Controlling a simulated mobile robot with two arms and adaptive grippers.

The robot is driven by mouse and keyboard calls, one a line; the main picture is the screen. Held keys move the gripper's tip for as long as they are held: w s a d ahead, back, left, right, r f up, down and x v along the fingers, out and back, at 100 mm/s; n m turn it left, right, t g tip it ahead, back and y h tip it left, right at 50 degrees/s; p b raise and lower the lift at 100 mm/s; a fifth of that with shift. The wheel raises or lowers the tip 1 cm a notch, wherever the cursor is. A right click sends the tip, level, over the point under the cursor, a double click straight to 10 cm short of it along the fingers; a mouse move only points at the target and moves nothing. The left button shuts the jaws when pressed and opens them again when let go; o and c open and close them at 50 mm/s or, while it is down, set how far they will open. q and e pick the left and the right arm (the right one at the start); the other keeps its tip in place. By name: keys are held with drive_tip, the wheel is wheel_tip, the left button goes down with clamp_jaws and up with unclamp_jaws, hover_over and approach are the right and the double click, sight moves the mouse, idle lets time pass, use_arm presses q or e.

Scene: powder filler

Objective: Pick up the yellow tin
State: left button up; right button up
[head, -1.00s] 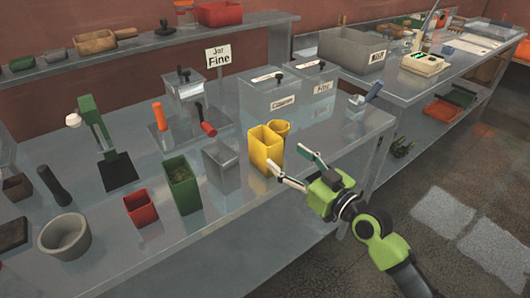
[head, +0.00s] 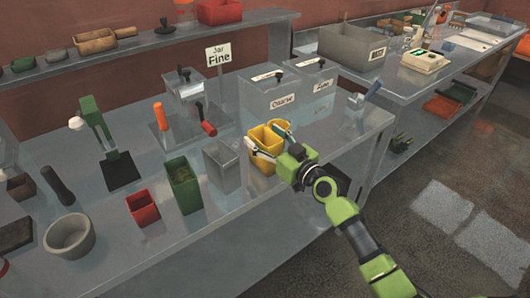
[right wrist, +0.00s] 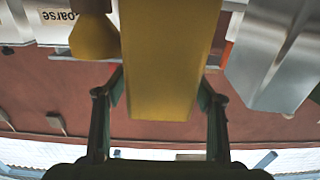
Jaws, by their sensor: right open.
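The square yellow tin (head: 262,166) stands upright on the metal bench near its front right edge. A smaller yellow vessel (right wrist: 95,40) is close beside it and is partly hidden in the head view. My right gripper (head: 262,135) is at the tin, its open fingers reaching to either side of it. In the right wrist view the tin (right wrist: 168,60) fills the middle, between the two fingers (right wrist: 160,92). I cannot tell whether either finger touches it. My left gripper is not in view.
A grey metal container (head: 223,165) and a green box (head: 183,185) stand left of the tin. The clear bins labelled Coarse (head: 268,98) and Fine (head: 316,88) are behind it. A clear scoop holder (head: 353,110) stands at the right. Bare bench lies in front.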

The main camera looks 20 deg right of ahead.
drive_tip(key=c, duration=1.6)
